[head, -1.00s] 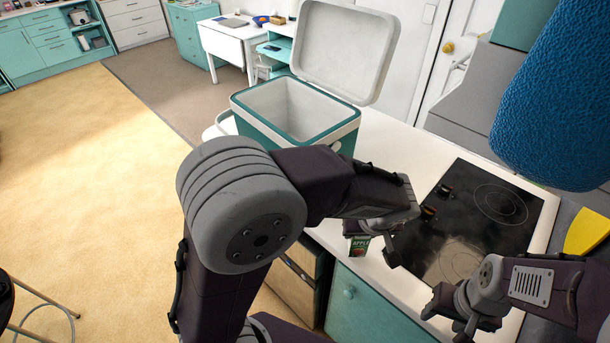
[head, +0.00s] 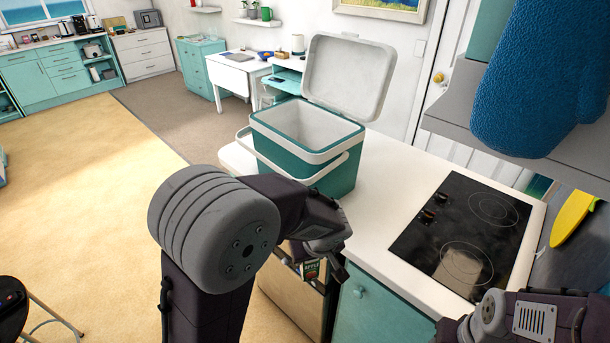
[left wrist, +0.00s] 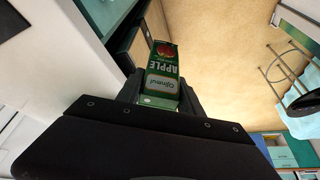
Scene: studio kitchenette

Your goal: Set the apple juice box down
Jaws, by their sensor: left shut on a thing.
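The apple juice box (head: 312,268) is small and green, with a red apple on its front. My left gripper (head: 326,264) is shut on it, in front of the counter's front side and below the worktop edge. In the left wrist view the box (left wrist: 162,75) sits between the two fingers (left wrist: 160,92), with floor and a cabinet front behind it. Its label appears upside down there. In the head view the arm and gripper hide part of the box. My right arm shows at the bottom right; its fingertips are cut off.
A teal cooler (head: 335,180) with its lid open stands at the worktop's far left end. A black hob (head: 425,245) lies on the right. White worktop (head: 375,225) between them is clear. A blue oven mitt (head: 525,95) hangs at upper right. A stool (head: 30,310) stands lower left.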

